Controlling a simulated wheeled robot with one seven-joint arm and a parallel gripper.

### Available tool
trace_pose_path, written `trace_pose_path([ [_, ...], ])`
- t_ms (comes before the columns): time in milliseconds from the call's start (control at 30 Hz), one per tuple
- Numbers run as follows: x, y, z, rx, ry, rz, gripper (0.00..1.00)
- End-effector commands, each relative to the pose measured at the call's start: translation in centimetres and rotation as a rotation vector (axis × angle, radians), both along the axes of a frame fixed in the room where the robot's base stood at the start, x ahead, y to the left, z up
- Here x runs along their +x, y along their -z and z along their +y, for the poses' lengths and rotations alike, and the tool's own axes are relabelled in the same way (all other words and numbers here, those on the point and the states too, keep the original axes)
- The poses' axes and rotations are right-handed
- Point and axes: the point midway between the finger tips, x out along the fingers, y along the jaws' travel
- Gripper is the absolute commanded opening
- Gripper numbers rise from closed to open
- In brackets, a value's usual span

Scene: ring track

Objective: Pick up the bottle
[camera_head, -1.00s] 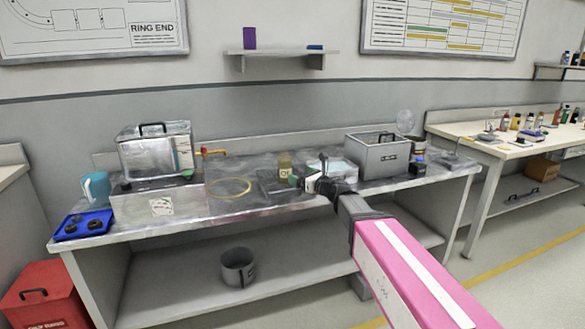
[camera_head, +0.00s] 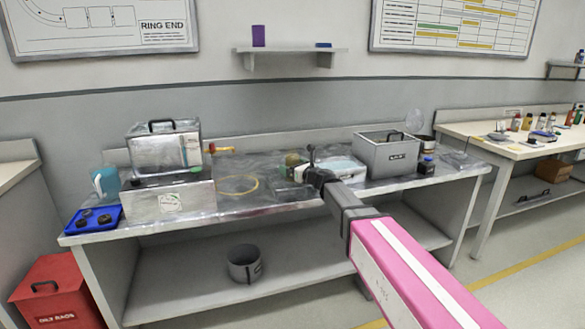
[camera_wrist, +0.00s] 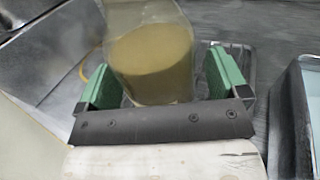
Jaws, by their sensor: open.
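The bottle (camera_head: 291,159) is a small olive-yellow one on the metal bench, partly hidden behind my gripper (camera_head: 299,170) in the head view. In the wrist view the bottle (camera_wrist: 150,55) looks clear with yellowish contents, and its top is out of frame. My gripper (camera_wrist: 160,85) is open, with one green finger pad on each side of the bottle. A gap shows at the right pad; the left pad is close to the bottle, and I cannot tell whether it touches.
A grey open bin (camera_head: 388,153) and a pale blue-topped tray (camera_head: 343,168) stand right of the gripper. A shelf (camera_head: 290,50) hangs above.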

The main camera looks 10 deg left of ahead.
Motion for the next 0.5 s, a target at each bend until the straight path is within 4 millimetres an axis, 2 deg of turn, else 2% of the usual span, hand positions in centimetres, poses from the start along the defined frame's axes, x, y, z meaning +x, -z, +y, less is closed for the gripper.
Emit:
trace_pose_path([
  [67,-0.05,0.0,-0.06,0.0,0.0,0.0,0.92],
  [100,-0.05,0.0,-0.06,0.0,0.0,0.0,0.89],
  [267,-0.06,0.01,-0.08,0.0,0.0,0.0,0.37],
  [300,-0.06,0.01,-0.08,0.0,0.0,0.0,0.31],
  [500,-0.07,-0.01,-0.09,0.0,0.0,0.0,0.3],
])
